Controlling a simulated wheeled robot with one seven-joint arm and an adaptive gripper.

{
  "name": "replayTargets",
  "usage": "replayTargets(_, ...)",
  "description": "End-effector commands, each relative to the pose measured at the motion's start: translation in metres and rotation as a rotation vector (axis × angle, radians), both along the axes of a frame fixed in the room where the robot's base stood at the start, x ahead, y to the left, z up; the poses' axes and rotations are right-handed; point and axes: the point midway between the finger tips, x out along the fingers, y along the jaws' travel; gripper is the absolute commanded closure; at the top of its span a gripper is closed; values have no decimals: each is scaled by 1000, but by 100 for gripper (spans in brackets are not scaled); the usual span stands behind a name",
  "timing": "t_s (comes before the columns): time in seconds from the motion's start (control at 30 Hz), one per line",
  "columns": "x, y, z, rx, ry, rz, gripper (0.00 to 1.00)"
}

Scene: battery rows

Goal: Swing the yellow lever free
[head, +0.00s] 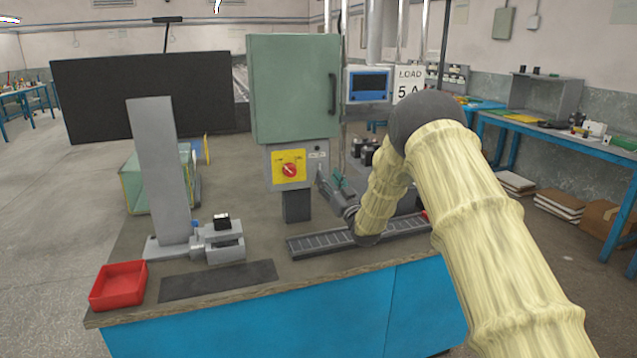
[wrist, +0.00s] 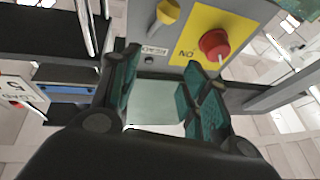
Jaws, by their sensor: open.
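The yellow lever (wrist: 167,13) shows at the top of the wrist view, on a grey control box beside a yellow plate. I cannot make it out clearly in the head view. A red knob (wrist: 214,43) sits on that plate; it also shows in the head view (head: 289,170). My gripper (wrist: 163,60) is open and empty, with its two teal-padded fingers apart and pointing toward the box face. The lever lies beyond the fingertips, in line with the gap between them, and looks untouched. In the head view my gripper (head: 338,184) is just right of the grey box (head: 283,152).
A green cabinet (head: 293,90) stands above the box. A grey slotted rail (head: 318,243) lies on the bench below. A grey upright plate (head: 158,165) and a red tray (head: 118,285) are at left. A blue-screened meter (head: 368,85) is right of the cabinet.

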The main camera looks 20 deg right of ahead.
Motion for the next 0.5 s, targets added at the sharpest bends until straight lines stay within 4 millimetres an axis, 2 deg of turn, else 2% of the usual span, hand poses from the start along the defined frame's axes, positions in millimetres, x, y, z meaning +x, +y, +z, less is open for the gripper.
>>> replayTargets(0.13,-2,-8,-23,0,2,-7,55)
replayTargets(0.43,-3,-7,-70,-1,2,-8,55)
replayTargets(0.5,8,-3,-63,-2,-4,-4,55)
